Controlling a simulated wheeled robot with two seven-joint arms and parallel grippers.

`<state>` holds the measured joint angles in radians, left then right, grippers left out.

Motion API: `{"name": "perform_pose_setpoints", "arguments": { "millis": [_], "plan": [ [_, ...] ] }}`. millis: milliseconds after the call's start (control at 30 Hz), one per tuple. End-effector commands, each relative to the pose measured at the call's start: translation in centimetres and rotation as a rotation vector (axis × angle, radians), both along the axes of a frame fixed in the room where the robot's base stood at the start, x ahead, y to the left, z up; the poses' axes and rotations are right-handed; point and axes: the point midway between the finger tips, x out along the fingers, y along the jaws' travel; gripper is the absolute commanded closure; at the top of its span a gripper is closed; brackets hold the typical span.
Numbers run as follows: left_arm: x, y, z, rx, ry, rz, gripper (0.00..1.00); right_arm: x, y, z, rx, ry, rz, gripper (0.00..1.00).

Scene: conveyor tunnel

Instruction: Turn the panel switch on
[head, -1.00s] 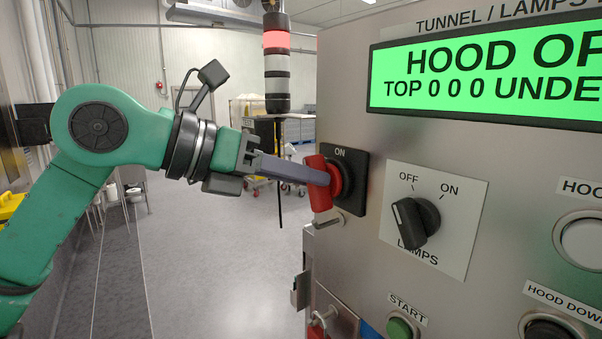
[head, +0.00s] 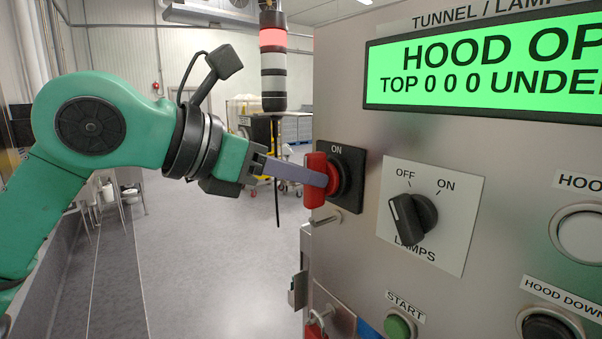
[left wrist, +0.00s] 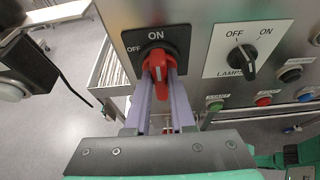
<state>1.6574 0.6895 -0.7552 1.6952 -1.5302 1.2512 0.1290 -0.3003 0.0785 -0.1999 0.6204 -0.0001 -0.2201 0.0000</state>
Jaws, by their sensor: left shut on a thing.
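The red panel switch handle (head: 316,181) sits on a black plate (head: 350,165) marked ON at the left edge of the steel panel. In the left wrist view the handle (left wrist: 158,72) stands about upright under the ON mark, and OFF is to its left. My left gripper (head: 322,179) reaches in from the left. Its two purple-grey fingers (left wrist: 160,84) lie on either side of the handle and are shut on it. In the head view the handle hides part of the fingertips. My right gripper is not in view.
To the right is the black LAMPS knob (head: 412,217), turned towards OFF. Below it is a green START button (head: 398,327). A green display (head: 490,70) is above. A signal tower (head: 273,60) with its red lamp lit stands behind.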

Motion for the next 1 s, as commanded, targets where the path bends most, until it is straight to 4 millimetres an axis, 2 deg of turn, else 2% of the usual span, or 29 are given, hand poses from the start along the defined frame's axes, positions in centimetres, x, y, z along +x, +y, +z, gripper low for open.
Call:
{"name": "perform_pose_setpoints", "arguments": {
  "millis": [67, 100, 167, 200, 567, 667, 1000],
  "plan": [
    [0.0, -0.1, -0.5, 0.011, 0.008, -0.002, 1.00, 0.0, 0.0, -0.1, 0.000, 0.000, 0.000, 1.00],
    [0.0, -0.1, -0.5, 0.011, 0.008, -0.002, 0.74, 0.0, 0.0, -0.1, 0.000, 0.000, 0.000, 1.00],
    [0.0, -0.1, -0.4, 0.010, 0.007, -0.002, 0.51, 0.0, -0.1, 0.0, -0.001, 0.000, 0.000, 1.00],
    [0.0, 0.0, -0.4, 0.009, 0.006, -0.002, 0.47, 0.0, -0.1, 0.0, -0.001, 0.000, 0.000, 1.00],
    [-0.3, 0.5, 0.0, 0.003, 0.003, 0.000, 0.47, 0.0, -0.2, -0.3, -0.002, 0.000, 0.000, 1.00],
    [-1.3, 1.8, 0.5, 0.001, 0.000, 0.002, 0.47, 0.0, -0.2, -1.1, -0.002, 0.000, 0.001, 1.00],
    [-6.6, 9.0, 4.3, 0.002, 0.001, 0.001, 0.47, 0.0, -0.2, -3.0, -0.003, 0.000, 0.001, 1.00]
  ]
}}
